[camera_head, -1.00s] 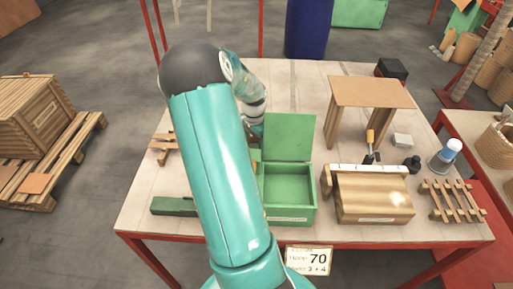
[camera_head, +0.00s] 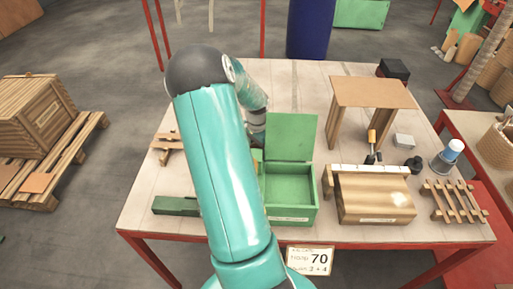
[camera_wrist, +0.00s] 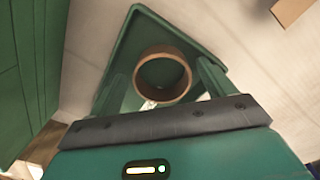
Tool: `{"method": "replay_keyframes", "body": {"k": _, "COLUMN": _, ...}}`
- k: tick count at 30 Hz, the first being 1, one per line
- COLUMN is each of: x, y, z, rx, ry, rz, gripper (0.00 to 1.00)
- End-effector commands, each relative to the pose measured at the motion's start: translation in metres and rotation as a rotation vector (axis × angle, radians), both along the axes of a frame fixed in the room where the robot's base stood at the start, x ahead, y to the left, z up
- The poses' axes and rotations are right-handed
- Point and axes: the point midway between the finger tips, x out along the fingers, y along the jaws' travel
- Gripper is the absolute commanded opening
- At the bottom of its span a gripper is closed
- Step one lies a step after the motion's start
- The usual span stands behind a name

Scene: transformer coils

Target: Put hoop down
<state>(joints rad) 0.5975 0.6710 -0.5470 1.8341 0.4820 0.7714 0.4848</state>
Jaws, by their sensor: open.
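The hoop (camera_wrist: 164,75), a brown ring, shows in the wrist view over a dark green flat piece with a raised edge (camera_wrist: 137,22). It appears to rest on that piece, though its underside is hidden. My gripper (camera_wrist: 163,80) is open, with one green finger on each side of the hoop and a visible gap to each. In the head view my own arm hides the gripper and the hoop. An open green box (camera_head: 290,216) with its lid up stands on the table, just right of my arm.
A dark green bar-like piece (camera_head: 174,206) lies at the table's (camera_head: 150,222) front left. A green wall (camera_wrist: 25,70) is close on the left in the wrist view.

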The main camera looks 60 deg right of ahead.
Motion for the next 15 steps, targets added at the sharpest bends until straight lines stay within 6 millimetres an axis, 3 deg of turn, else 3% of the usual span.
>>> {"method": "replay_keyframes", "body": {"k": 5, "x": 0.001, "y": 0.0, "z": 0.017, "rx": -0.003, "ry": -0.002, "rz": 0.002, "gripper": 0.82}}
{"method": "replay_keyframes", "body": {"k": 15, "x": 0.001, "y": 0.0, "z": 0.088, "rx": -0.003, "ry": -0.003, "rz": 0.002, "gripper": 0.82}}
